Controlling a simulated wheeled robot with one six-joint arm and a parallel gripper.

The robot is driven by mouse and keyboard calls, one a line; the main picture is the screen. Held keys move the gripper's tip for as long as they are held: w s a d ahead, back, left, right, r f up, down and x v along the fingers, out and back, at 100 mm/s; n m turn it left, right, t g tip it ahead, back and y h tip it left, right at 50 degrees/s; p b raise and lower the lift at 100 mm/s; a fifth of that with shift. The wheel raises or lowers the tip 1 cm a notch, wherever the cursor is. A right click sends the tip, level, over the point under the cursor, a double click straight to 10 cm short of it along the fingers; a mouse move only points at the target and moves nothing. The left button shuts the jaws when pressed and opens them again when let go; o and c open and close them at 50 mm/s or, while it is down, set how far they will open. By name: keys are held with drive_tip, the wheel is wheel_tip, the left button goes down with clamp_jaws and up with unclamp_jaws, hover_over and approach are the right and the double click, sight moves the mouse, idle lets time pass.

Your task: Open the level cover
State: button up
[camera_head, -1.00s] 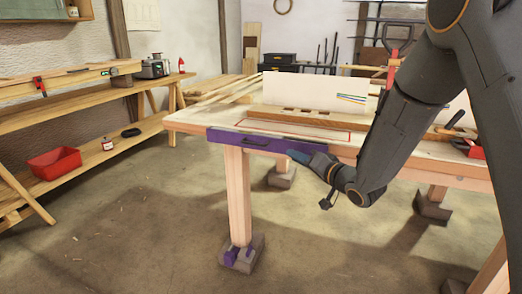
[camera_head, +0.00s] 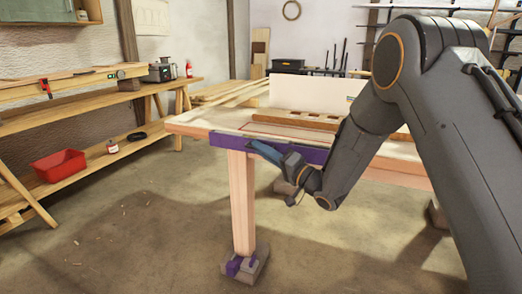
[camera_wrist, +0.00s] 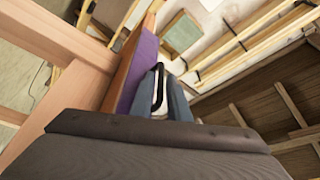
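The level cover appears to be the purple panel (camera_head: 225,141) along the front edge of the workbench. In the wrist view its purple face (camera_wrist: 138,70) runs beside the fingers. A dark bar handle (camera_wrist: 159,88) stands out from it, and my gripper hides this handle in the head view. My gripper (camera_head: 262,152) is at the panel's front, at the handle. In the wrist view the blue-grey fingers (camera_wrist: 165,95) are on both sides of the handle bar. Whether they press on it is not clear. The panel looks flush with the bench edge.
A wooden leg (camera_head: 242,200) stands below the panel on a grey block (camera_head: 262,262) with purple parts. A white board (camera_head: 300,91) and a slotted wooden strip (camera_head: 300,118) are on the bench. A red bin (camera_head: 59,165) is on the left shelf.

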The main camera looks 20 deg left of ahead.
drive_tip(key=shift+w+a, duration=0.1)
drive_tip(key=shift+a, duration=0.1)
clamp_jaws()
drive_tip(key=shift+n, duration=0.3)
drive_tip(key=shift+s+a+f+n+g+y+b, duration=0.1)
drive_tip(key=shift+s+f+n+g+y+b, duration=0.4)
drive_tip(key=shift+n+g+b, duration=1.1)
drive_tip(key=shift+s+d+f+n+g+y+b, duration=0.2)
drive_tip(key=shift+f+n+y+b, duration=0.6)
drive_tip(key=shift+n, duration=1.85)
drive_tip(key=shift+s+a+f+n+g+y+b, duration=0.2)
drive_tip(key=shift+s+f+n+g+y+b, duration=0.45)
drive_tip(key=shift+n+b, duration=1.15)
drive_tip(key=shift+w+r+n+g+h+p, duration=0.25)
drive_tip(key=shift+n+g+p, duration=0.1)
drive_tip(key=shift+n, duration=0.2)
